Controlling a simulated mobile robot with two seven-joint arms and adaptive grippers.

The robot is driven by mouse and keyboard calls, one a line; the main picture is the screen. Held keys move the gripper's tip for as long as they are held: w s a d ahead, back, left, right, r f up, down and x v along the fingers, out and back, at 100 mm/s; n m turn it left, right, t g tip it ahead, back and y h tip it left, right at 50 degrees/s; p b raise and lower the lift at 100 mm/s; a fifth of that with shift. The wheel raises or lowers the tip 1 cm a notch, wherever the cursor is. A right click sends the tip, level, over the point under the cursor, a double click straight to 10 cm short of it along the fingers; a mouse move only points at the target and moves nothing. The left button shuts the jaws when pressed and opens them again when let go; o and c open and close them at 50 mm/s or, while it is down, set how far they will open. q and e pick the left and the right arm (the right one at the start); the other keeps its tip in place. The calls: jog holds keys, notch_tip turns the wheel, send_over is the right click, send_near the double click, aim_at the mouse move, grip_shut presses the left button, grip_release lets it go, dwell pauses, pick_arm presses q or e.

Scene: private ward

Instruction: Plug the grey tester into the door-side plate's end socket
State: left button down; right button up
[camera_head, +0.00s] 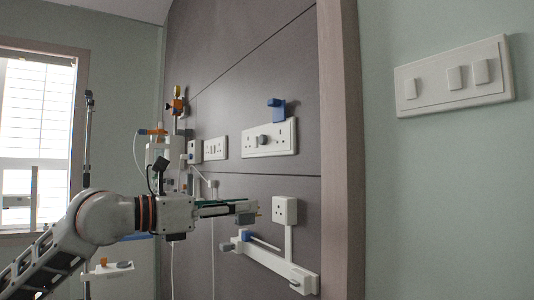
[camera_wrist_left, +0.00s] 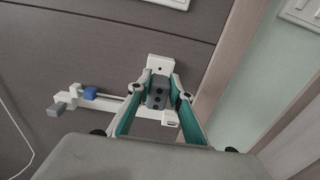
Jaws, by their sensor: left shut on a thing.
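My left gripper (camera_head: 246,210) is shut on the grey tester (camera_wrist_left: 157,92), a dark grey block between the green-lined fingers in the left wrist view. In the head view only a small grey end (camera_head: 250,217) shows at the fingertips. A long white socket plate (camera_head: 270,150) is on the brown panel, above and right of the gripper; it has sockets near its ends and a grey piece in the middle. I cannot tell for sure that it is the door-side plate. The tester is apart from it. My right gripper is not in view.
A single white socket (camera_head: 285,210) is just right of the gripper, above white trunking (camera_head: 275,267). A blue item (camera_head: 277,108) stands above the long plate. A smaller plate (camera_head: 215,149) is to its left. A wooden post (camera_head: 341,150) and switch plate (camera_head: 455,76) are right.

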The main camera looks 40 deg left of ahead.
pick_arm(q)
jog(key=shift+f, duration=0.1)
jog(key=shift+s+r, duration=0.2)
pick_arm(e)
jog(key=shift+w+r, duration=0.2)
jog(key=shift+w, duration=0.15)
pick_arm(q)
jog(key=shift+r, duration=0.1)
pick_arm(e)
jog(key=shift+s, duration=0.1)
pick_arm(q)
jog(key=shift+a+r, duration=0.2)
jog(key=shift+r, duration=0.15)
notch_tip(320, 180, up, 16)
jog(key=a+p, duration=0.1)
jog(key=p, duration=0.4)
jog(key=shift+w+a+p, duration=0.15)
jog(key=shift+w+p, duration=0.15)
jog(key=shift+w, duration=0.1)
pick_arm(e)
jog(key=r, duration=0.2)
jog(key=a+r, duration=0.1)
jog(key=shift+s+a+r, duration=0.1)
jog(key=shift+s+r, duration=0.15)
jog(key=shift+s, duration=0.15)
pick_arm(q)
jog(key=shift+f, duration=0.1)
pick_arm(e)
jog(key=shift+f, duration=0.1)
